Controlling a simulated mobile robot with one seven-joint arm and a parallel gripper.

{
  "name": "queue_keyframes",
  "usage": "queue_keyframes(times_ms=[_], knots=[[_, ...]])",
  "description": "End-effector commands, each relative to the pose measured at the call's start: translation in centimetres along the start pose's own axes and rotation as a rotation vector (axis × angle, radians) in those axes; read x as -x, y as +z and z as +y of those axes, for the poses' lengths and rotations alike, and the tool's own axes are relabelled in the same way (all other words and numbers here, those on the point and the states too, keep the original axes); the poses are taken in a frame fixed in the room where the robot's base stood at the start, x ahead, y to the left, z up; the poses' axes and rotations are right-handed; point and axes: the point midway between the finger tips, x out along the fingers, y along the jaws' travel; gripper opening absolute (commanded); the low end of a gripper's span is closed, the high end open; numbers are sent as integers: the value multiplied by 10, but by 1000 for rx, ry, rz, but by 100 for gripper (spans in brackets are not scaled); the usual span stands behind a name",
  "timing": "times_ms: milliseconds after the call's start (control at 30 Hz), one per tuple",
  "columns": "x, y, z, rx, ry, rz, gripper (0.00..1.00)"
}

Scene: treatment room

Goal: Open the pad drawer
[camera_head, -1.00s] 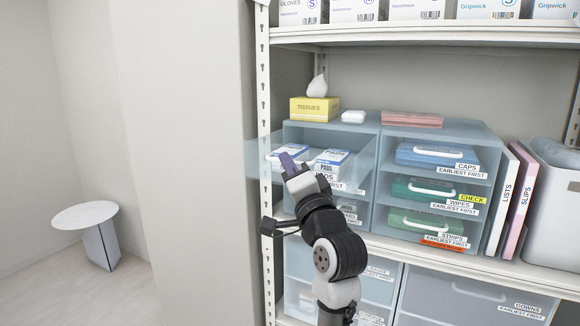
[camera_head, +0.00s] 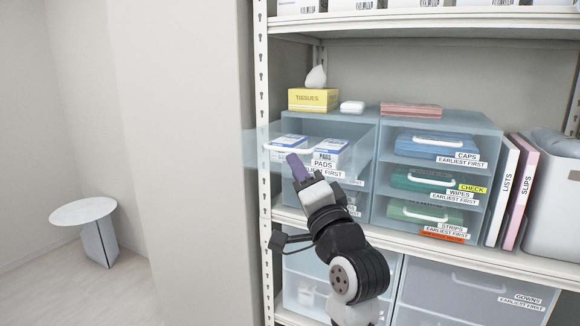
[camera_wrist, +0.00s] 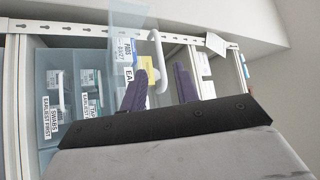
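The pad drawer (camera_head: 356,160) is the clear upper-left drawer of the blue organizer, labelled PADS. It stands pulled out toward me, with its front panel ahead of the cabinet face and pad packs (camera_head: 327,152) visible inside. Its white handle (camera_head: 287,150) shows in the head view and in the wrist view (camera_wrist: 160,62). My gripper (camera_head: 293,162) is just below and in front of the handle. In the wrist view my gripper (camera_wrist: 160,88) has its two purple fingers apart, with the handle just beyond and between their tips. I see nothing gripped. Contact with the handle cannot be told.
Right drawers labelled CAPS (camera_head: 438,147), WIPES (camera_head: 432,180) and STRIPS (camera_head: 428,214) are shut. A tissue box (camera_head: 313,99) stands on top. Upright binders (camera_head: 503,190) and a grey bin (camera_head: 553,200) are at right. A round table (camera_head: 84,211) is far left.

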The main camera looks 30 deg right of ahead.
Motion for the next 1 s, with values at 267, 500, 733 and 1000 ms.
queue_keyframes(times_ms=[267,500,733,1000], knots=[[61,2,2,1,0,0,30],[82,0,0,1,0,-1,30],[83,0,0,0,0,-1,30],[83,0,0,0,0,-1,30]])
